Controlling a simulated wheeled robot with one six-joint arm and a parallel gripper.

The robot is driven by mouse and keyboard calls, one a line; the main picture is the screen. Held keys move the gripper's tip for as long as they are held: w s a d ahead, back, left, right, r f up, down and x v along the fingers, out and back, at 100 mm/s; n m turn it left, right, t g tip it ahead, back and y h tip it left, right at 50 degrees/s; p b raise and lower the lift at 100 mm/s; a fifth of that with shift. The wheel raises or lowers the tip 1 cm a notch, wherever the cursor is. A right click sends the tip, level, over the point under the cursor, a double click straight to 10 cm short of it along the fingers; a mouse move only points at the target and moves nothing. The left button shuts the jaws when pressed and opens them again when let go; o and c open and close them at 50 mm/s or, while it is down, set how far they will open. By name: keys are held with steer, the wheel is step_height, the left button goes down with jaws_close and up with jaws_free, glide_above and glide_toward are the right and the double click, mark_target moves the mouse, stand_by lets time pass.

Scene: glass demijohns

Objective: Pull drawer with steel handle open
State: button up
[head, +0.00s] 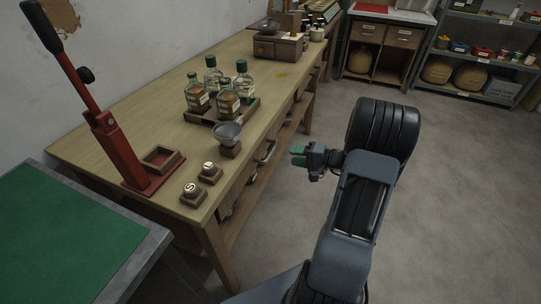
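The long wooden workbench (125,150) has drawers along its right side, under the top. A pale metal handle (268,151) shows on that side, below the funnel. The drawer fronts are seen very steeply and lie mostly in shadow. I cannot make out the drawer edges or any other handle's material clearly. My gripper (298,155) is to the right of this handle, apart from it, with its green-tipped fingers pointing left toward the bench. The fingers look parted, with nothing seen between them.
On the bench are a tray (204,119) of several glass bottles, a metal funnel (228,131), two small labelled blocks and a red lever press (125,150). A green-topped table (60,240) stands at left front. A cabinet and shelves stand behind. Floor right of the bench is clear.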

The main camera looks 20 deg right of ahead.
mark_target(270, 152)
steer(key=x, duration=1)
steer(key=shift+s+b, duration=0.1)
steer(key=shift+b, duration=0.3)
steer(key=shift+c, duration=0.5)
jaws_close()
